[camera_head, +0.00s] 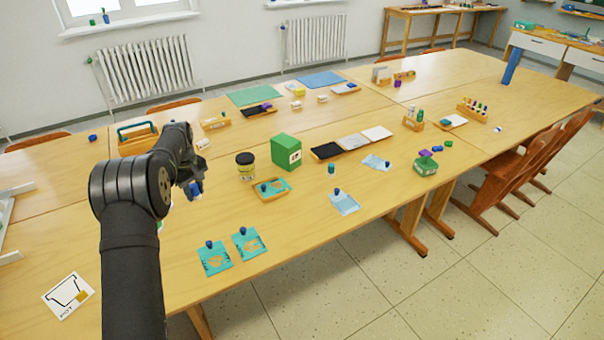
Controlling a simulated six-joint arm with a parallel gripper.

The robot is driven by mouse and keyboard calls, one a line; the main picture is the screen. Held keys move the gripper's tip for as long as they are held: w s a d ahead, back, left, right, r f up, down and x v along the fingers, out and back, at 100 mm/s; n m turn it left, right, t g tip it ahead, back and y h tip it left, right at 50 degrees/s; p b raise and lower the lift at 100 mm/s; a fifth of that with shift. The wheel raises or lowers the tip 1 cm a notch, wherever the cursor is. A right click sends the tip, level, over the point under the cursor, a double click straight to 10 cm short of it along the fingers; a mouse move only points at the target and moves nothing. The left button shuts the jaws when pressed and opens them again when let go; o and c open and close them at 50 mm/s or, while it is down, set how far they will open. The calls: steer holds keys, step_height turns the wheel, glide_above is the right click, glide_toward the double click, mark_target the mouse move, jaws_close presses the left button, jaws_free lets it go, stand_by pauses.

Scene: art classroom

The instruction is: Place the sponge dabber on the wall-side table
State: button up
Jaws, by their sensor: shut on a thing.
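My gripper (191,186) is above the near left part of the joined wooden tables. It is shut on a small dark blue thing (196,191), which looks like the sponge dabber; its lower part is hard to make out. Similar blue-knobbed pieces stand on teal printed sheets (215,261) at the near edge, on a pale blue sheet (344,205) and in a wooden tray (271,196). The far row of tables (356,111), along the wall with the radiators, appears to be the wall-side table. A separate wooden table (421,12) stands farther back against the wall.
A wooden caddy with a teal handle (138,141), a jar (245,167) and a green box (286,152) stand near my arm. Green (254,96) and blue (321,79) mats lie on the far row. Bare tabletop shows between the items. Chairs (522,167) line the right side.

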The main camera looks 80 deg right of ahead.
steer(key=s+d+m, duration=0.2)
steer(key=s+d, duration=0.4)
steer(key=s, duration=0.6)
glide_above(213, 208)
step_height(213, 208, down, 7)
steer(key=shift+w+f, duration=0.1)
steer(key=shift+f, duration=1.9)
steer(key=shift+f, duration=0.15)
steer(key=o, duration=0.9)
steer(key=shift+o, duration=0.2)
step_height(213, 208, up, 12)
steer(key=shift+a, duration=0.1)
